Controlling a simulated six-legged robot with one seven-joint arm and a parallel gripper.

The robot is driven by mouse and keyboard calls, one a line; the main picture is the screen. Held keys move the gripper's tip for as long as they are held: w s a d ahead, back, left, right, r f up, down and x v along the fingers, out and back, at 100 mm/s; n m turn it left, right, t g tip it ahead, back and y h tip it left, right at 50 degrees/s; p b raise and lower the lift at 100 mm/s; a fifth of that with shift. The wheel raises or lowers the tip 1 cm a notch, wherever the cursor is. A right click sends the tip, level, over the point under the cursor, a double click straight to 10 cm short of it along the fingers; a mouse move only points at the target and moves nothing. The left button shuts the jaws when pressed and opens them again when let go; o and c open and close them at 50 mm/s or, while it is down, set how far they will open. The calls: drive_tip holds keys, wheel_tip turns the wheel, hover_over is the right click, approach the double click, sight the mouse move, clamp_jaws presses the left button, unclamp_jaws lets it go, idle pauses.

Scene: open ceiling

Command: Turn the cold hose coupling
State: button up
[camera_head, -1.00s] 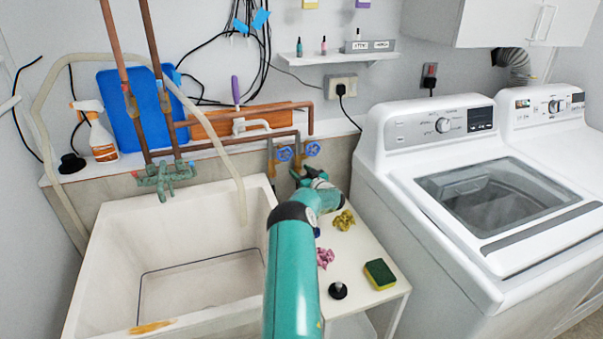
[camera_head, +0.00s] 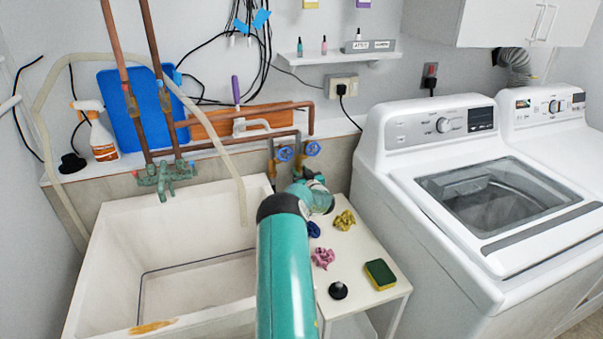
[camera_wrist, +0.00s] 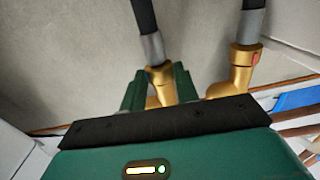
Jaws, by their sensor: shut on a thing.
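In the wrist view, my gripper (camera_wrist: 160,74) is shut on a brass coupling (camera_wrist: 159,87), with a green finger on either side. A grey sleeve and a black hose (camera_wrist: 146,18) run up from this coupling. Two blue valve handles (camera_head: 285,153) show on the pipes above my wrist.
A white sink (camera_head: 110,235) is at left and a washing machine (camera_head: 440,220) at right. Between them, a small white table (camera_head: 385,297) holds a sponge (camera_head: 380,273), crumpled cloths (camera_head: 344,220) and a black plug (camera_head: 338,290). Copper pipes (camera_head: 147,60) rise behind the sink.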

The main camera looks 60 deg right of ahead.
drive_tip(key=shift+w+a+m+g+h, duration=0.15)
drive_tip(key=shift+m+g+h, duration=0.8)
drive_tip(key=shift+g, duration=0.2)
drive_tip(key=shift+w+a+m+g+h, duration=0.1)
drive_tip(key=shift+w+m+g+h, duration=0.05)
drive_tip(key=shift+m+g+h, duration=0.9)
drive_tip(key=shift+g, duration=0.3)
drive_tip(key=o, duration=1)
drive_tip(key=shift+s+n+t+y, duration=0.1)
drive_tip(key=shift+n+t+y, duration=0.2)
drive_tip(key=shift+t, duration=0.1)
